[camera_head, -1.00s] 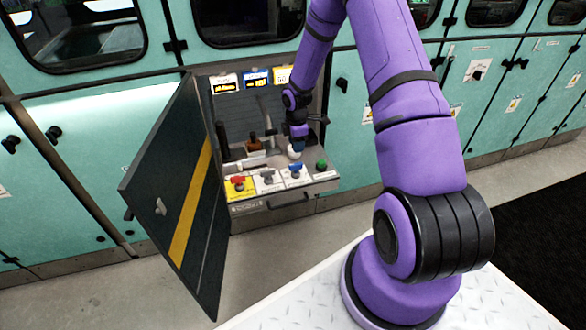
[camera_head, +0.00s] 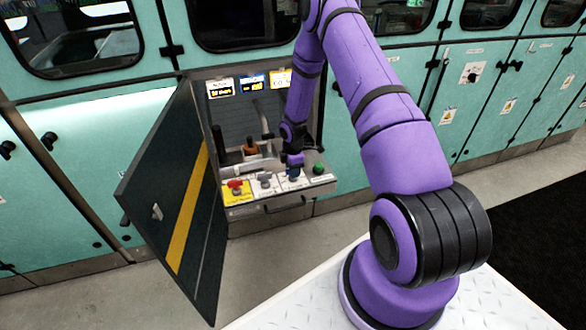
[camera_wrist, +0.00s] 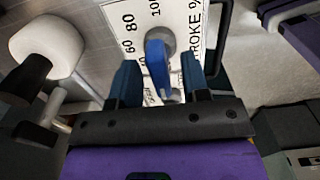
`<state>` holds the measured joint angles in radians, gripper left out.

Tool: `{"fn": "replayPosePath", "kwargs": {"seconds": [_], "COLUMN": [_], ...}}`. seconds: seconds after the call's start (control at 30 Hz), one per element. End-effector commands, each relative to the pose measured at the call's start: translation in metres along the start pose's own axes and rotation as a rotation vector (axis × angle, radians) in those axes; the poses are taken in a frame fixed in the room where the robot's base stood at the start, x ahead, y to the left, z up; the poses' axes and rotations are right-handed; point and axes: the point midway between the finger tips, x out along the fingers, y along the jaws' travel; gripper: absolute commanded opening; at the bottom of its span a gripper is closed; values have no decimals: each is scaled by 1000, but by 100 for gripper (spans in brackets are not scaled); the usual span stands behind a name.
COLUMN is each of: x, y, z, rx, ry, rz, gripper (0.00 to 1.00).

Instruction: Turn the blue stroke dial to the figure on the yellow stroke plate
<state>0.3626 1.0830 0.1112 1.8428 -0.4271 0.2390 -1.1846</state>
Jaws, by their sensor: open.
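The blue stroke dial (camera_wrist: 157,62) sits on a white scale plate (camera_wrist: 131,12) marked "STROKE %", with 60 and 80 readable, in the wrist view. My gripper (camera_wrist: 160,75) is open, with one finger on each side of the dial's blue bar. I cannot tell whether the fingers touch it. In the head view my gripper (camera_head: 293,160) is down at the dial (camera_head: 293,175), which it partly covers. A yellow-edged plate (camera_head: 281,78) hangs at the upper right of the open cabinet; its figure is too small to read.
A red knob on a yellow base (camera_head: 236,187), a grey dial (camera_head: 264,180) and a green button (camera_head: 319,168) share the panel. A white round knob (camera_wrist: 48,45) stands close to my gripper's left. The open dark door (camera_head: 180,200) stands on the left.

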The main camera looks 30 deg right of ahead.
Motion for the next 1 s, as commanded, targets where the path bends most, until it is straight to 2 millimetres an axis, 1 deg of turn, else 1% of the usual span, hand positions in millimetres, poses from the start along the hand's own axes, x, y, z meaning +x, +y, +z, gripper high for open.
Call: {"fn": "replayPosePath", "kwargs": {"seconds": [0.1, 0.17, 0.2, 0.3, 0.67, 0.87, 1.0], "x": [0, 0, 0, 0, 0, 0, 0], "y": [0, 0, 0, 0, 0, 0, 0], "z": [0, 0, 0, 0, 0, 0, 0], "rx": [0, 0, 0, 0, 39, 146, 262], "ry": [0, 0, 0, 0, 0, 0, 0], "rz": [0, 0, 0, 0, 0, 0, 0], "gripper": [43, 29, 20, 0, 0, 0, 0]}}
